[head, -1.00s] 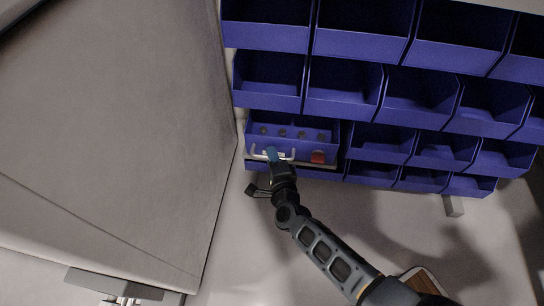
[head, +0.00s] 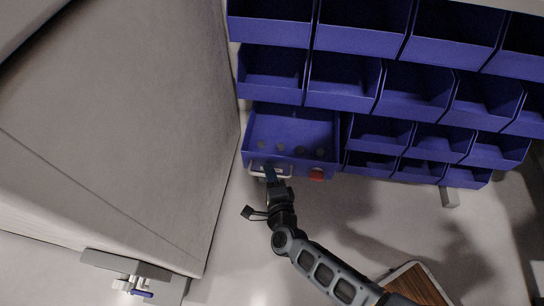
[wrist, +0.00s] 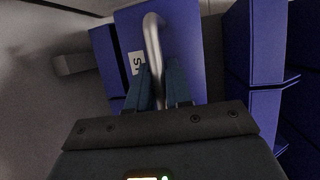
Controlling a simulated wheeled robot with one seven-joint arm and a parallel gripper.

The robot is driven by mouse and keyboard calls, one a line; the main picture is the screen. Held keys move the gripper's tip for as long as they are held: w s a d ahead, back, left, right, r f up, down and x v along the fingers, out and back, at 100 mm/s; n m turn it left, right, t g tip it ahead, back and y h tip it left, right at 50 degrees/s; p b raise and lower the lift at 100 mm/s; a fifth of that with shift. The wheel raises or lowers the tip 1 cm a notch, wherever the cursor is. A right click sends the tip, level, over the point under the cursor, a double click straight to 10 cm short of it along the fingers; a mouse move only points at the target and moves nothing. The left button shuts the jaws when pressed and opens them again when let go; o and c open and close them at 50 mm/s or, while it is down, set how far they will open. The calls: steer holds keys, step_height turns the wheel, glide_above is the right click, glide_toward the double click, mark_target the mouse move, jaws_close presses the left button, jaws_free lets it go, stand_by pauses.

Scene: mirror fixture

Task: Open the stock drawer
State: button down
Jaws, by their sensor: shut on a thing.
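The stock drawer (head: 290,128) is a blue drawer at the lower left of the bin rack, pulled out from it, with several small round items inside near its front. A silver bar handle (head: 286,176) runs along its front, beside a red round spot (head: 316,175). My gripper (head: 271,176) is at the handle's left part. In the wrist view my gripper (wrist: 160,90) has its two fingers on either side of the silver handle (wrist: 154,45), shut on it. The drawer front (wrist: 185,40) is behind, with a white label (wrist: 137,62) partly hidden by a finger.
Rows of blue open bins (head: 415,90) stand above and to the right of the drawer. A large pale grey cabinet (head: 120,120) stands close on the left. A wood-topped item (head: 418,284) is at the bottom right.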

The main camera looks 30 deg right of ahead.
steer(key=s+a, duration=0.4)
steer(key=s, duration=0.2)
steer(key=shift+s+a+p, duration=0.25)
steer(key=shift+a+p, duration=0.1)
steer(key=shift+p, duration=0.1)
steer(key=c, duration=1.4)
jaws_free()
steer(key=p+v, duration=0.1)
steer(key=v, duration=0.6)
steer(key=shift+s+p, duration=0.35)
steer(key=shift+s, duration=0.05)
